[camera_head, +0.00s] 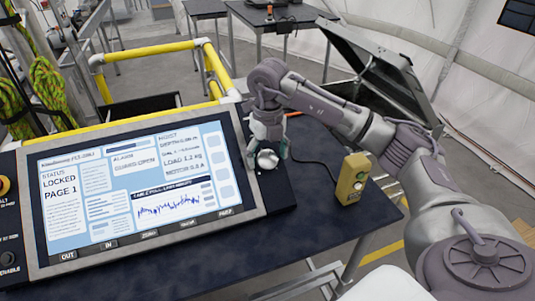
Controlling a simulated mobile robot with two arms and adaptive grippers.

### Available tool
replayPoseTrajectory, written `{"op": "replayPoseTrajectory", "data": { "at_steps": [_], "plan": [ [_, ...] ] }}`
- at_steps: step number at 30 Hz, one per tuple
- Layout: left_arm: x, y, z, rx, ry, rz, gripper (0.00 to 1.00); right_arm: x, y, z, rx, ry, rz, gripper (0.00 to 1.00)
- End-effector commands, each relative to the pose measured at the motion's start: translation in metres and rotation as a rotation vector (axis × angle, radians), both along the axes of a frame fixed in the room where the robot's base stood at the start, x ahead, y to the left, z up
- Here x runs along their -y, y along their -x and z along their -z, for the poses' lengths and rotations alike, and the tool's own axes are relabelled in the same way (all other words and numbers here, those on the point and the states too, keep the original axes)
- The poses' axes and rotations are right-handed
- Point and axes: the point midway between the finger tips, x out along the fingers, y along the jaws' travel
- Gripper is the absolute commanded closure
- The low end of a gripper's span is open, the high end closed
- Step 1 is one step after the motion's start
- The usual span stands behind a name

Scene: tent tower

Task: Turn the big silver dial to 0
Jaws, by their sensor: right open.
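The big silver dial (267,160) sits on the dark panel just right of the large screen. My right gripper (268,150) points down over the dial, with its fingers on either side of it. The gripper is open, and I cannot tell whether the fingers touch the dial. The dial's markings are too small or hidden to read. The screen (130,190) reads "STATUS LOCKED PAGE 1". My left gripper is not in view.
A yellow box (352,179) with a cable stands on the dark table, right of the dial. Yellow railings (150,50) stand behind the screen. An open black case (375,70) lies at the back right.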

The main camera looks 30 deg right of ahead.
Motion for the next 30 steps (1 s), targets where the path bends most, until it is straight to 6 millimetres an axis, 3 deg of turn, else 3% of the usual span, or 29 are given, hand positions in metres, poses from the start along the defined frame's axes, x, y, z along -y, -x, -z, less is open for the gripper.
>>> {"op": "replayPoseTrajectory", "data": {
  "at_steps": [5,16,30],
  "plan": [
    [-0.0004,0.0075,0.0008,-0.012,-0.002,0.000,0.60,0.0002,0.0000,0.0002,0.000,0.000,0.000,0.19],
    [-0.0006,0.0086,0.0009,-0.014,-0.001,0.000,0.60,0.0002,0.0000,0.0000,0.000,0.000,0.001,0.80],
    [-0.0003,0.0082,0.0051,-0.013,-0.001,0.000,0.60,-0.0014,-0.0009,0.0004,-0.016,0.071,-0.103,0.79]
  ]
}}
